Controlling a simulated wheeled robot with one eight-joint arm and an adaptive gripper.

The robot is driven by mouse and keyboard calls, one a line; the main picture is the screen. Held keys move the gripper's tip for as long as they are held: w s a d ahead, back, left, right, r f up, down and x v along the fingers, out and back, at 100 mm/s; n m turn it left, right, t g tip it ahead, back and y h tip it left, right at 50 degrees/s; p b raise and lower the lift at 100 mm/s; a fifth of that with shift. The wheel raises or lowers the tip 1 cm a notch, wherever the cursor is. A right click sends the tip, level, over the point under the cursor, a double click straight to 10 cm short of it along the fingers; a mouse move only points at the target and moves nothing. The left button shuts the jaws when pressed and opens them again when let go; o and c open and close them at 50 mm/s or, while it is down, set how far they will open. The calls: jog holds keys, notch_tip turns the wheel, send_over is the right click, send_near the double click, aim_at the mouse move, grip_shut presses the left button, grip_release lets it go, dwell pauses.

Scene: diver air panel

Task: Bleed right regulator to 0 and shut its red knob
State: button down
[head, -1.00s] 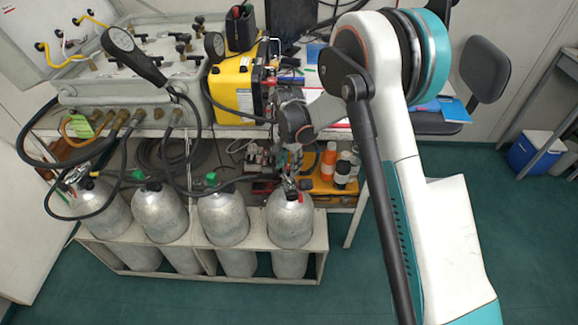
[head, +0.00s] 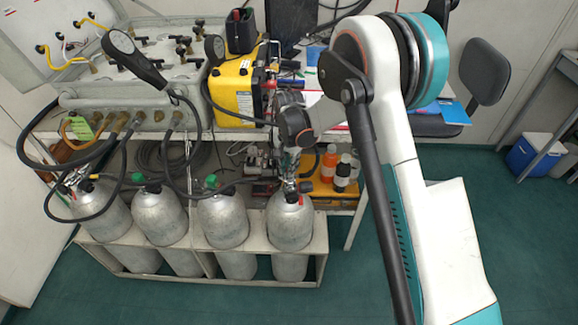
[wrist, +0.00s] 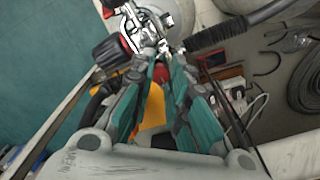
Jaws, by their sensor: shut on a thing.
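The rightmost grey cylinder (head: 290,222) stands in the rack, with the right regulator (wrist: 138,36) on its valve in the wrist view. My gripper (wrist: 158,52) reaches the regulator, and its teal fingers are shut on a small part of it. The fingers hide most of that part. A red and black knob (wrist: 112,52) shows just left of the fingertips, apart from them. In the head view my gripper (head: 289,180) is at the top of the rightmost cylinder, partly hidden by my wrist. I cannot read the regulator's pressure.
A black hose (wrist: 220,32) runs off right from the regulator. Several other cylinders (head: 160,220) stand to the left. The grey air panel (head: 150,85) and a yellow case (head: 236,92) are above. Orange and dark bottles (head: 343,172) stand close right of my gripper. Open floor lies right.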

jog(key=n, duration=0.4)
jog(key=shift+n, duration=0.3)
jog(key=n, duration=0.5)
jog(key=shift+n, duration=0.3)
jog(key=n, duration=1)
jog(key=shift+n, duration=0.3)
jog(key=c, duration=1.5)
grip_release()
jog(key=shift+r, duration=0.15)
notch_tip(320, 180, up, 12)
jog(key=shift+f, duration=0.1)
